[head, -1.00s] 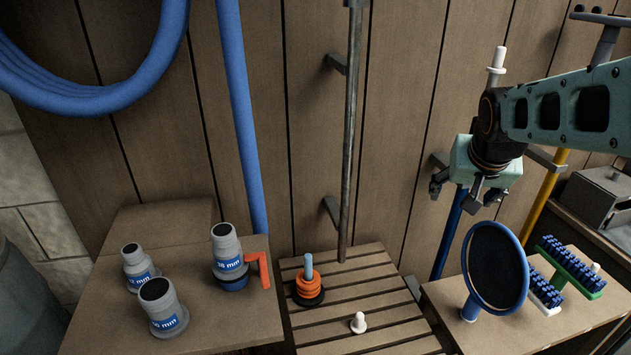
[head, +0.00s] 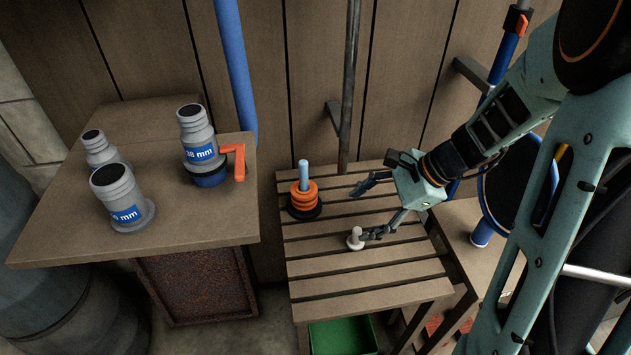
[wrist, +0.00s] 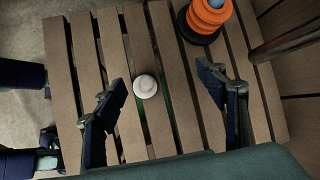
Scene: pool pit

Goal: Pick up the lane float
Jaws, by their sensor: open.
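A small white knob-topped piece (head: 354,238), which I take to be the lane float, stands upright on the slatted bench. It also shows in the wrist view (wrist: 145,86), between the two fingers and nearer the left one. My gripper (head: 368,211) is open and empty, low over the bench. In the head view its near finger overlaps the right side of the white piece; I cannot tell whether they touch. In the wrist view my gripper (wrist: 161,80) shows both fingers spread wide.
Orange rings (head: 304,198) on a pale blue post stand on the bench (head: 365,290) behind the white piece. Several grey fittings (head: 122,195) and a red-orange handle (head: 239,162) are on the left table. A blue-rimmed disc stands at right, partly behind my arm. A green bin (head: 343,337) is below.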

